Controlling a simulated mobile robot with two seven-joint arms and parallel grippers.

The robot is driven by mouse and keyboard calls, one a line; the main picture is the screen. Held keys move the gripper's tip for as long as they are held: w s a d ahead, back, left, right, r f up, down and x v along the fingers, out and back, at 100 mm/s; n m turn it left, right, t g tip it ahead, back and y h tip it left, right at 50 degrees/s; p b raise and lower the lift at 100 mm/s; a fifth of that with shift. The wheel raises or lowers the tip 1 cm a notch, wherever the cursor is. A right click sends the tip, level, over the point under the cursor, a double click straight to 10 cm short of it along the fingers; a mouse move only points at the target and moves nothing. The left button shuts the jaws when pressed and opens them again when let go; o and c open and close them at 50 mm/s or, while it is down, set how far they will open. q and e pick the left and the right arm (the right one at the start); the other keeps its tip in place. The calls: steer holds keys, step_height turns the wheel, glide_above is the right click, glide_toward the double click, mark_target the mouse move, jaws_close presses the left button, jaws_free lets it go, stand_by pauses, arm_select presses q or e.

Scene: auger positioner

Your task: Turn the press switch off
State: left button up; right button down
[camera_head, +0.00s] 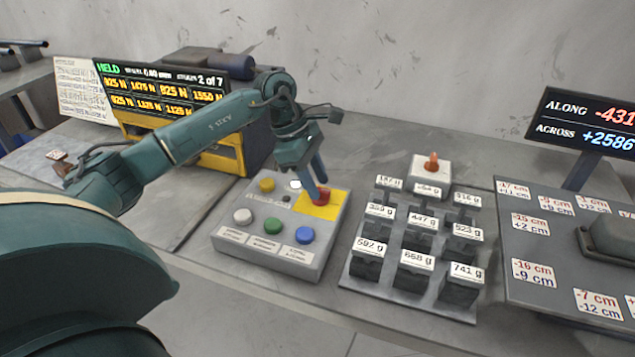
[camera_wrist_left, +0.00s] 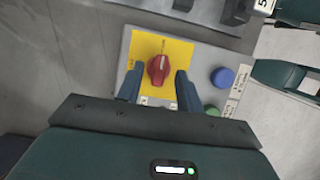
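The press switch is a red rotary knob (camera_head: 321,196) on a yellow plate (camera_head: 318,211) at the back right corner of a grey control box (camera_head: 268,264). The left wrist view shows the knob (camera_wrist_left: 158,69) with a pale mark along its ridge. My left gripper (camera_head: 318,186) points down at the knob from above. In the left wrist view, its two fingers (camera_wrist_left: 158,88) are spread, one on each side of the knob, with visible gaps. Whether the fingertips reach down past the knob's top is hard to tell. My right gripper is not in view.
The box also carries white, green, blue and yellow buttons (camera_head: 267,185). A rack of labelled weights (camera_head: 410,287) stands close to its right. A lit display reading HELD (camera_head: 160,88) is at the back left, and another display (camera_head: 590,125) at the right.

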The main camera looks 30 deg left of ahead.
arm_select(q)
steer(key=shift+d+f, duration=0.25)
steer(key=shift+f, duration=0.3)
jaws_close()
